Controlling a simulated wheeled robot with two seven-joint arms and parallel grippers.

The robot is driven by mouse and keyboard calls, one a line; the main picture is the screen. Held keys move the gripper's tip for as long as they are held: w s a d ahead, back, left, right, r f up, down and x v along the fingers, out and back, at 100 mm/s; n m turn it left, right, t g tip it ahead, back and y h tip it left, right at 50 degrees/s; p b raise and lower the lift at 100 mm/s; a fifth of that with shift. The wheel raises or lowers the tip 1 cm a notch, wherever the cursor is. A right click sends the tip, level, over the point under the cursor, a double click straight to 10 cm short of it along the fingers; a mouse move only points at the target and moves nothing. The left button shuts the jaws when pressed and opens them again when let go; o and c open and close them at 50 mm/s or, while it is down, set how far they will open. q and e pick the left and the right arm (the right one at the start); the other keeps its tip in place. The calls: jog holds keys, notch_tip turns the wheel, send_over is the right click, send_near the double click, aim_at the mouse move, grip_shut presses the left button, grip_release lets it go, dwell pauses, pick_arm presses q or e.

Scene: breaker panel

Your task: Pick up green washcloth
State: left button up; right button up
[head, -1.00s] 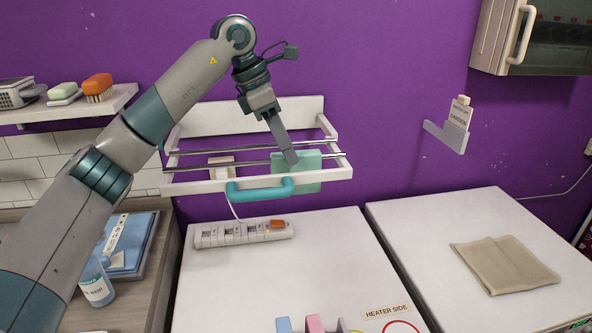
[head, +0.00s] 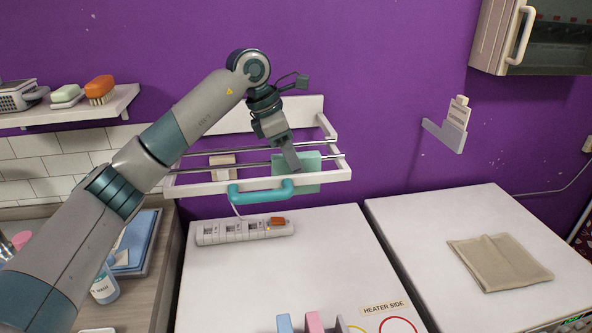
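The green washcloth (head: 309,178) hangs over the front bar of the white wall rack (head: 200,189), above the left white appliance. My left gripper (head: 295,166) reaches down from above to the cloth's upper left part at the bar. Its fingers overlap the cloth in the picture. I see them edge-on, so I cannot tell whether they are open or shut on the cloth. My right gripper is not in view.
A power strip (head: 243,230) lies on the left white appliance top (head: 300,265). A beige folded cloth (head: 499,262) lies on the right appliance. A beige item (head: 222,165) is on the rack.

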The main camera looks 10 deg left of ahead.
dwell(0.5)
pick_arm(q)
jog(key=shift+f+b, duration=0.25)
jog(key=shift+b, duration=0.05)
dwell(0.4)
grip_shut()
jog(key=shift+r, duration=0.15)
